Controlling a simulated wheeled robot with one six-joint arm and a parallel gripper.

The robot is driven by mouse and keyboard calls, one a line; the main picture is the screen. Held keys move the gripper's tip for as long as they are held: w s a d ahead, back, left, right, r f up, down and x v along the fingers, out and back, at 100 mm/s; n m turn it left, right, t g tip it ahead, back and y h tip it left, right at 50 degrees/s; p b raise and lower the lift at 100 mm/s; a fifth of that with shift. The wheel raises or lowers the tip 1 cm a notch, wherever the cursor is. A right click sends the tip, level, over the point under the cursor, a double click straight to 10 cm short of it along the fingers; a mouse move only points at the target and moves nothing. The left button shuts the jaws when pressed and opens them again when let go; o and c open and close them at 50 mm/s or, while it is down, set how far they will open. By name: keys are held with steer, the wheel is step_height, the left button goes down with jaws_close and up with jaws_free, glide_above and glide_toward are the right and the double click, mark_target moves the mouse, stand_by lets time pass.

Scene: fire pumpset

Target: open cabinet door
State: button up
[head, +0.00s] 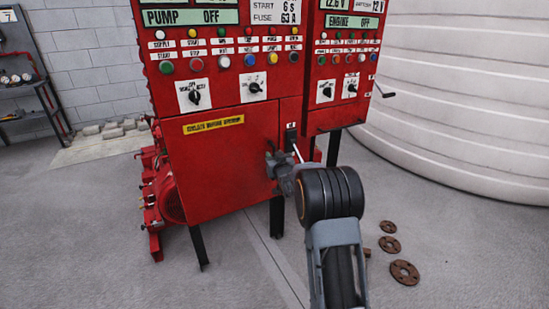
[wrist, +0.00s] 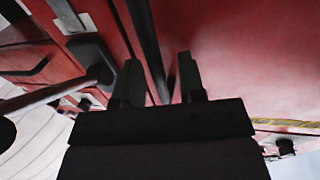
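The red cabinet (head: 215,60) stands in the middle of the head view. Its lower door (head: 225,165) carries a yellow label (head: 213,125). A black handle mount (head: 291,137) with a pale lever (head: 298,152) is at the right of this door. The lever (wrist: 45,97) also shows at the left of the wrist view. My gripper (head: 271,164) is at the door's right edge, just below and left of the lever. In the wrist view my gripper (wrist: 161,82) has its fingers apart, with a dark gap along the red panels behind them. Contact with the door cannot be told.
A white ribbed tank (head: 470,110) stands at the right. Several rusty flanges (head: 404,272) lie on the floor right of my arm. Red pump parts (head: 165,195) are left of the cabinet. A crank-like lever (head: 384,92) juts from its right side. The floor in front at left is clear.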

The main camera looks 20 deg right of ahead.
steer(key=shift+w, duration=0.15)
jaws_close()
stand_by(0.4)
